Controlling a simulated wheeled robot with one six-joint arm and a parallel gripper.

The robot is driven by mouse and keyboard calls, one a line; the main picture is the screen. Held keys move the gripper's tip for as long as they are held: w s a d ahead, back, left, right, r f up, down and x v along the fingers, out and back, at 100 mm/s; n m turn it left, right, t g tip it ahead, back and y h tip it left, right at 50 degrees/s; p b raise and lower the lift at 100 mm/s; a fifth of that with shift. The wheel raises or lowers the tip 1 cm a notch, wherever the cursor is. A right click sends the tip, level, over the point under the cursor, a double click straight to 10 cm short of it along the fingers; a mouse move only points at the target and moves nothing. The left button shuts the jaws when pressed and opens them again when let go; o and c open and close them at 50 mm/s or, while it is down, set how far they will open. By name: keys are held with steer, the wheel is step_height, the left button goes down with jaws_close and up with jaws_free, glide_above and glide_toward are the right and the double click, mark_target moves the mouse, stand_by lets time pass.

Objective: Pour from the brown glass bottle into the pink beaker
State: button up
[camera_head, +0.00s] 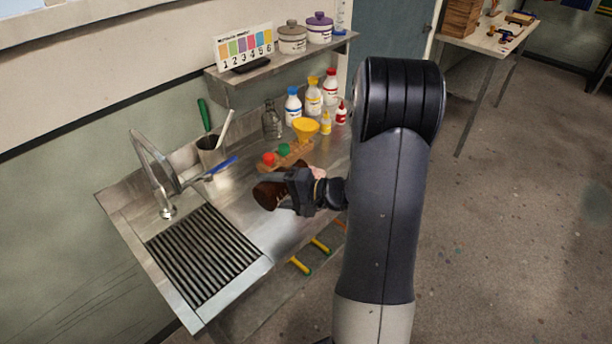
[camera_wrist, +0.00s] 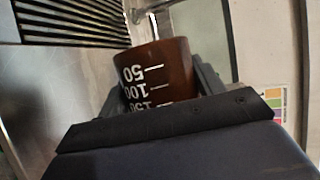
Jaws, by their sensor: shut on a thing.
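The brown glass bottle (camera_head: 268,194) is held in my gripper (camera_head: 287,187) above the steel counter. It looks strongly tilted, with its wide end to the left; its mouth is hidden behind my gripper. In the wrist view the brown bottle (camera_wrist: 165,65) sits between the fingers (camera_wrist: 163,88), with white marks 50, 100 and 150 showing upside down. A small pink patch (camera_head: 318,172), probably the pink beaker, shows just behind my gripper and is mostly hidden. I cannot tell whether any liquid is flowing.
A wooden rack (camera_head: 285,156) with red and green tops and a yellow funnel (camera_head: 305,127) stands behind. Several bottles stand near the wall, with a clear flask (camera_head: 271,120). The tap (camera_head: 158,170) and drain grate (camera_head: 205,255) are left. A shelf (camera_head: 280,62) hangs above.

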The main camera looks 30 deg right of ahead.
steer(key=f+b, duration=0.1)
steer(key=b, duration=0.1)
steer(key=shift+f+b, duration=0.2)
steer(key=shift+b, duration=0.2)
steer(key=shift+f+n+b, duration=0.35)
steer(key=shift+n+b, duration=0.15)
steer(key=shift+b, duration=0.5)
steer(key=shift+f+h+b, duration=0.15)
steer(key=shift+h+b, duration=0.25)
steer(key=shift+b, duration=0.2)
steer(key=shift+a+r, duration=0.1)
steer(key=shift+r, duration=0.2)
steer(key=shift+f, duration=0.15)
